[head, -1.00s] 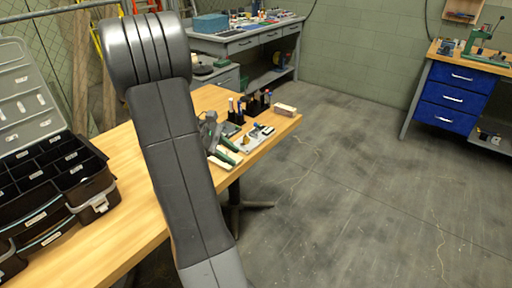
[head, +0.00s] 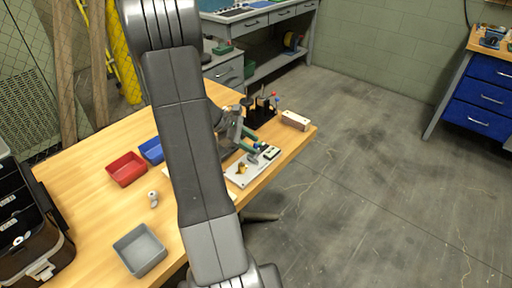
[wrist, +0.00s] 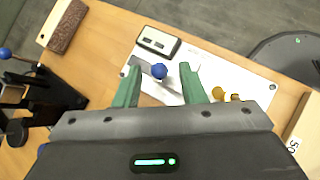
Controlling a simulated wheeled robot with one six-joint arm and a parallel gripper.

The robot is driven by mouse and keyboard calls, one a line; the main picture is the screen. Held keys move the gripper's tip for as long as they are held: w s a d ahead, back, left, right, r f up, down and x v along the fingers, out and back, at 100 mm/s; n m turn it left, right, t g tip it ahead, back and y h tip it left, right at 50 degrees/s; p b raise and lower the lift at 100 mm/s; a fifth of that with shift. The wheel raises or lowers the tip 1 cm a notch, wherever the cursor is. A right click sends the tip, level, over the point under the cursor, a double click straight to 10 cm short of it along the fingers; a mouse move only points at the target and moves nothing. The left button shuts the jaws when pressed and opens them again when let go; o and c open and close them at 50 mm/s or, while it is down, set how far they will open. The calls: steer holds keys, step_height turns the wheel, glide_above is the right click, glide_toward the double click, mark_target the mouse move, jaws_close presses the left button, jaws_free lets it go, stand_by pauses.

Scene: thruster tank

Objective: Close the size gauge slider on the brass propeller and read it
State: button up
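A white board (head: 238,180) lies near the table's right edge, and it also shows in the wrist view (wrist: 215,66).
A dark tool stand (wrist: 45,95) and a brown block (wrist: 68,27) are left of the board in the wrist view. Red (head: 127,169), blue (head: 152,150) and grey (head: 140,250) bins stand on the table. A black organizer (head: 30,245) is at the left.

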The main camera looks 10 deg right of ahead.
steer(key=shift+x, duration=1.4)
steer(key=shift+w, duration=0.1)
jaws_close()
steer(key=shift+s+a, duration=0.65)
steer(key=shift+a, duration=0.2)
jaws_free()
steer(key=p+v, duration=0.1)
steer(key=v, duration=1.2)
steer(key=shift+a+r, duration=0.25)
steer(key=shift+r, duration=0.1)
